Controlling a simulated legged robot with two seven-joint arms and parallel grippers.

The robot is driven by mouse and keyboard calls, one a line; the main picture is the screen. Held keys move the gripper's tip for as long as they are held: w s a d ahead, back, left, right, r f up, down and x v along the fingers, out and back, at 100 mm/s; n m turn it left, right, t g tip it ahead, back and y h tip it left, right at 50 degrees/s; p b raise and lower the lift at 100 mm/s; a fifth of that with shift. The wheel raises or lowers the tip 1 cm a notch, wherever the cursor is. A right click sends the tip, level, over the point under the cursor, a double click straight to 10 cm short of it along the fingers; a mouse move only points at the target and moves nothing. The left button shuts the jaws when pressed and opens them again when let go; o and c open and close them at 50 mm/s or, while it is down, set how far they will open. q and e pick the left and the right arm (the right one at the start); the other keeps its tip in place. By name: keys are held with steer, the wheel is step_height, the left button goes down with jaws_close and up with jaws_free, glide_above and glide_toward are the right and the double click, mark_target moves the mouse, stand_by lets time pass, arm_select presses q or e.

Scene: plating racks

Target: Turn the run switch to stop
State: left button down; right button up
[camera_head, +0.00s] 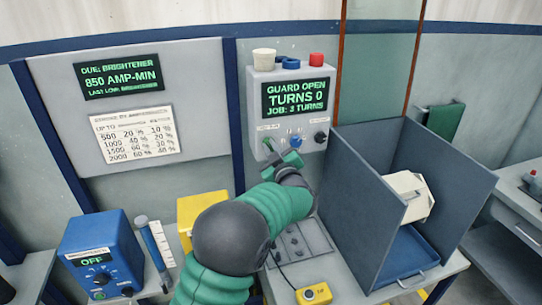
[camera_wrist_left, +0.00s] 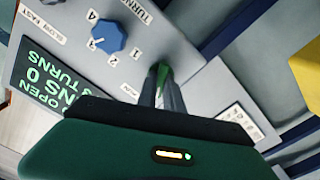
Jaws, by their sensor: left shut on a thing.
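The grey control box (camera_head: 300,128) hangs on the wall, with a display (camera_head: 297,97) reading GUARD OPEN, TURNS 0, JOB: 3 TURNS. The green run switch (camera_head: 268,146) is at the lower left of its face. In the left wrist view the switch (camera_wrist_left: 161,73) shows as a green piece at my fingertips. My left gripper (camera_head: 284,161) is shut on it and hides most of it. Its fingers (camera_wrist_left: 165,88) reach the box face. The switch's exact angle is hard to tell. My right gripper is not in view.
A blue numbered knob (camera_wrist_left: 109,37) sits beside the switch, and a black knob (camera_head: 320,137) farther right. A grey guard bin (camera_head: 360,205) stands right of my arm. A blue unit (camera_head: 101,250) reading OFF and a yellow box (camera_head: 190,206) are at left.

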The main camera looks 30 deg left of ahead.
arm_select(q)
steer(key=shift+f+n+b, duration=0.35)
steer(key=shift+n+b, duration=0.1)
steer(key=shift+n, duration=0.15)
steer(key=c, duration=1.8)
jaws_free()
steer(key=o, duration=0.3)
steer(key=shift+s+d+r, duration=0.1)
steer(key=shift+s+r, duration=0.05)
steer(key=shift+r, duration=0.1)
steer(key=shift+s+d, duration=0.15)
steer(key=shift+d, duration=0.15)
steer(key=b+v, duration=0.2)
steer(key=v, duration=1.4)
steer(key=shift+d, duration=0.1)
